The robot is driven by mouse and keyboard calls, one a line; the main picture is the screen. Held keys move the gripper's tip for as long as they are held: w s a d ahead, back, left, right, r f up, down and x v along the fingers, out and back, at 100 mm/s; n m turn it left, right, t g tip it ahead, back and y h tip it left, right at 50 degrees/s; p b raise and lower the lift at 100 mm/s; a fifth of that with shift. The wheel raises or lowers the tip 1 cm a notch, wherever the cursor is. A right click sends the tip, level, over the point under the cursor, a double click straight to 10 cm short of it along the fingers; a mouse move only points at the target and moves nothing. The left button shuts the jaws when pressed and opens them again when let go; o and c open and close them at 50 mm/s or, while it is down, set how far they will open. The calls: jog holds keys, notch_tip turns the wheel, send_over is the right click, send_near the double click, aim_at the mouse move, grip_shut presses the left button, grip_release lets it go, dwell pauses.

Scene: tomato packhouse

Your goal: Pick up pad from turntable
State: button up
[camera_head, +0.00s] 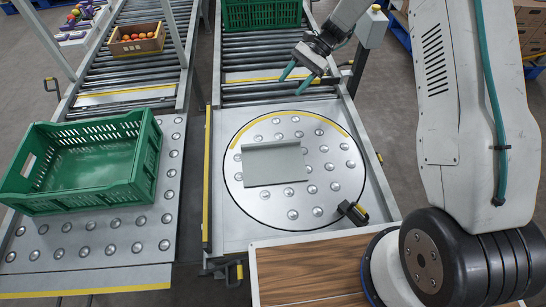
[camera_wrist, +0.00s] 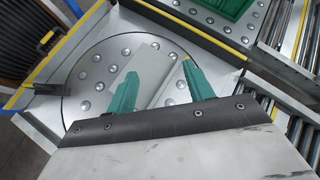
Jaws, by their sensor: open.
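The pad (camera_head: 274,166) is a pale grey-green flat piece lying on the round turntable (camera_head: 240,200), with a raised lip along its far edge. In the wrist view the pad (camera_wrist: 152,66) lies beyond my fingers and is partly hidden by them. The turntable (camera_wrist: 78,62) is a metal disc with ball studs and a yellow arc. My gripper (camera_head: 298,73) is above the rollers just past the turntable's far edge, with two green fingers apart and nothing between them. In the wrist view my gripper (camera_wrist: 158,77) shows the same open fingers.
An empty green crate (camera_head: 100,190) stands on the ball table at left. Another green crate (camera_head: 262,14) sits on the rollers behind. A box of tomatoes (camera_head: 137,39) is on the left conveyor. A dark clamp-like part (camera_head: 352,211) stands at the turntable's near right.

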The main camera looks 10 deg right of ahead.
notch_tip(320, 180, down, 10)
jog(key=w+a+m+y, duration=0.1)
jog(key=w+m, duration=0.1)
jog(key=m+y, duration=0.2)
jog(key=m, duration=0.1)
send_near(263, 143)
jog(key=shift+s+a+f, duration=0.15)
jog(key=shift+s+a, duration=0.1)
jog(key=shift+s, duration=0.1)
jog(key=shift+s+a+f+y, duration=0.1)
jog(key=shift+a+f+y, duration=0.15)
jog(key=shift+f+y, duration=0.05)
jog(key=x, duration=0.7)
jog(key=shift+a+f, duration=0.1)
jog(key=c, duration=1)
